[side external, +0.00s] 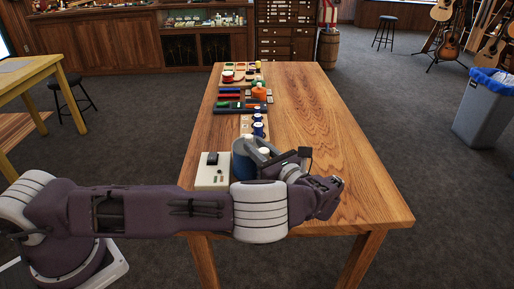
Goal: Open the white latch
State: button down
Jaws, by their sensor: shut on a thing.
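My gripper (266,153) is low over the near left part of the wooden table, its wrist bent down from the right. It appears shut on a small white part (263,152), which may be the white latch; my own arm and hand hide most of this spot. A blue-grey rounded body (241,157) stands around or just behind the white part, and I cannot tell whether it touches the gripper. A cream board (205,183) with a dark block (212,158) and small coloured pieces lies just left of the gripper.
Blue-and-white knobs (258,129) stand just behind the gripper on the wooden table (320,130). Farther back are an orange bottle (259,94), coloured bars (229,97) and a tray with red items (235,75). The table's right half is clear.

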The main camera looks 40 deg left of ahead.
aim_at(268, 150)
jog(key=m+t+h, duration=0.1)
jog(key=t, duration=0.1)
jog(key=m+t+h, duration=0.1)
jog(key=m+t, duration=0.1)
jog(key=w+m+t+h, duration=0.1)
jog(key=t, duration=0.1)
jog(key=shift+d+m+t, duration=0.25)
jog(key=shift+m+t, duration=0.05)
jog(key=shift+w+d+m+t+h, duration=0.2)
jog(key=shift+d+m+t+h, duration=0.2)
jog(key=shift+m+t+h, duration=1.25)
jog(key=shift+w+d+m+t+h, duration=0.3)
jog(key=shift+m+t+h, duration=0.5)
jog(key=shift+m+h, duration=1.7)
jog(key=shift+w+d+m+t+h, duration=0.15)
jog(key=shift+d+m+t+h, duration=0.3)
jog(key=shift+m+t+h, duration=1.65)
jog(key=shift+r+n+g+h, duration=0.15)
jog(key=shift+n+g+h, duration=0.65)
jog(key=shift+h, duration=0.45)
jog(key=c, duration=1.1)
grip_release()
jog(key=shift+c, duration=0.2)
